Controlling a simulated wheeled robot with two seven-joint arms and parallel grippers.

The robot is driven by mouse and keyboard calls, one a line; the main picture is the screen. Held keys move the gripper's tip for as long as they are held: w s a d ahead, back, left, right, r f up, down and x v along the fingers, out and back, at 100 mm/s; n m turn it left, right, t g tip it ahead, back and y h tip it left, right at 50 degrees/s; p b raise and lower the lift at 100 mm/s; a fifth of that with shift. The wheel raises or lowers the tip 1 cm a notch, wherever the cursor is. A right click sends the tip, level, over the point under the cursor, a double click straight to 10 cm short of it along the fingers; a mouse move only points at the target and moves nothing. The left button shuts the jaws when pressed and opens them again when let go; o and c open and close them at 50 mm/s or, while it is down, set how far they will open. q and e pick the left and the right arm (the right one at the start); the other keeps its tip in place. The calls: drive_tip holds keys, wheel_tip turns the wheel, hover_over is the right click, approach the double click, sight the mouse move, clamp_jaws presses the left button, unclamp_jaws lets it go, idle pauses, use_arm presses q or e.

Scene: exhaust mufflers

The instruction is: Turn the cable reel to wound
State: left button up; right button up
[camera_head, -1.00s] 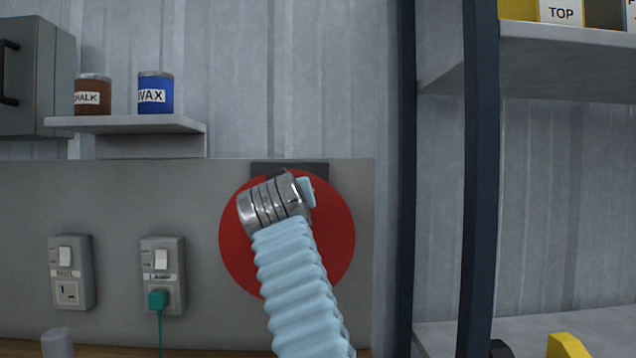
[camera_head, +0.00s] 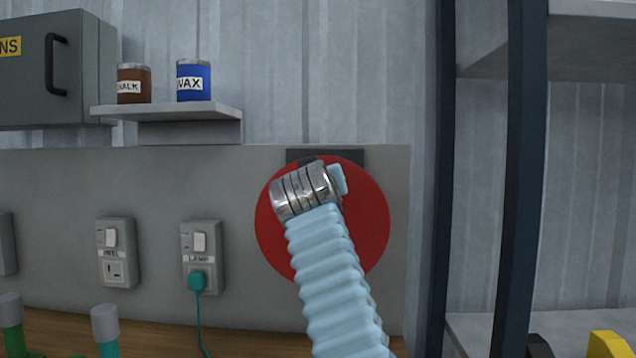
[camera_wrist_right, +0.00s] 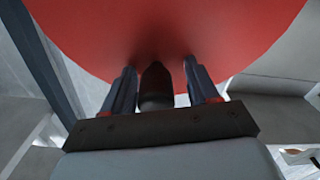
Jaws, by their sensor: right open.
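The cable reel shows as a flat red disc (camera_head: 368,225) on a dark bracket (camera_head: 346,158) on the grey wall panel. My right arm covers part of the disc in the head view and hides its jaws there. In the right wrist view the red disc (camera_wrist_right: 240,30) fills the top. A dark handle (camera_wrist_right: 155,92) stands out from it. My right gripper (camera_wrist_right: 159,67) is open, with one finger on each side of the handle. I cannot tell whether the fingers touch it. My left gripper is not in view.
A shelf (camera_head: 185,109) with two cans is above left. A dark rack post (camera_head: 521,180) stands to the right. Grey-capped posts (camera_head: 105,322) stand at bottom left.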

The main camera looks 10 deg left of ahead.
drive_tip(key=s+d+b, duration=0.1)
drive_tip(key=s+b, duration=0.7)
drive_tip(key=s, duration=0.5)
drive_tip(key=shift+s, duration=0.4)
drive_tip(key=shift+d, duration=0.1)
